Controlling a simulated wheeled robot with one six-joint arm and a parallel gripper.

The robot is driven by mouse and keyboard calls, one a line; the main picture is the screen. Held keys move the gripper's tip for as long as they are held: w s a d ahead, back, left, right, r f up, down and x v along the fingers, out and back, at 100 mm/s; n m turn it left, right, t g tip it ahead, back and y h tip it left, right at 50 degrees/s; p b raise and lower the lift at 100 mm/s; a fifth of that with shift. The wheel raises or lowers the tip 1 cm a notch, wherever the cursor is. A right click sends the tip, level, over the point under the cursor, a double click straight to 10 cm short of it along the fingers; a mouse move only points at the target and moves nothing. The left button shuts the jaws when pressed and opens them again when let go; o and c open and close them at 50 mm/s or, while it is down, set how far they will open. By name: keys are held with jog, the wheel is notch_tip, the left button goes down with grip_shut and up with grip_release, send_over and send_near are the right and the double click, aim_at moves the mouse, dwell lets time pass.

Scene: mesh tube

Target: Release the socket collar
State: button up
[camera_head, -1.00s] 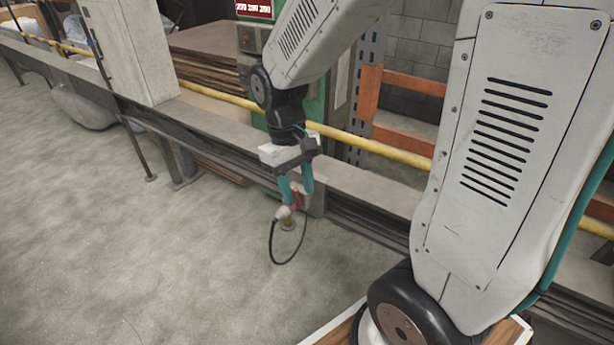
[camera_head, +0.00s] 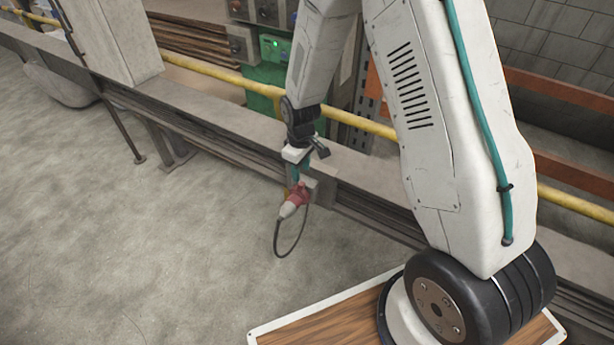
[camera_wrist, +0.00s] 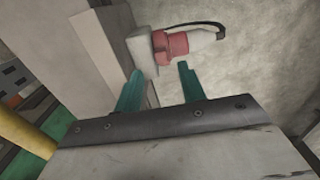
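A red and white plug (camera_head: 292,203) with a dark hanging cable sits at a small grey socket box (camera_head: 323,187) on the side of the long beam. In the wrist view the red collar (camera_wrist: 172,46) meets the grey box (camera_wrist: 142,50), and the white plug body (camera_wrist: 203,36) runs right to the cable. My gripper (camera_head: 298,178) has teal fingers and is just above the plug in the head view. In the wrist view my gripper (camera_wrist: 158,70) is open, its fingertips apart with nothing between them. The collar lies just beyond the tips; I cannot tell whether they touch it.
A long grey beam (camera_head: 225,125) with a yellow pipe (camera_head: 205,70) runs behind the gripper. A tall pale cabinet (camera_head: 110,40) stands at the left. A green control box (camera_head: 268,72) is behind the pipe. The concrete floor (camera_head: 130,250) in front is clear.

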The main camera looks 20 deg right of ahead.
aim_at(301, 183)
notch_tip(301, 183, down, 5)
jog(key=shift+a, duration=0.1)
dwell(0.3)
grip_shut()
jog(key=shift+w+a, duration=0.3)
jog(key=shift+w, duration=0.25)
grip_release()
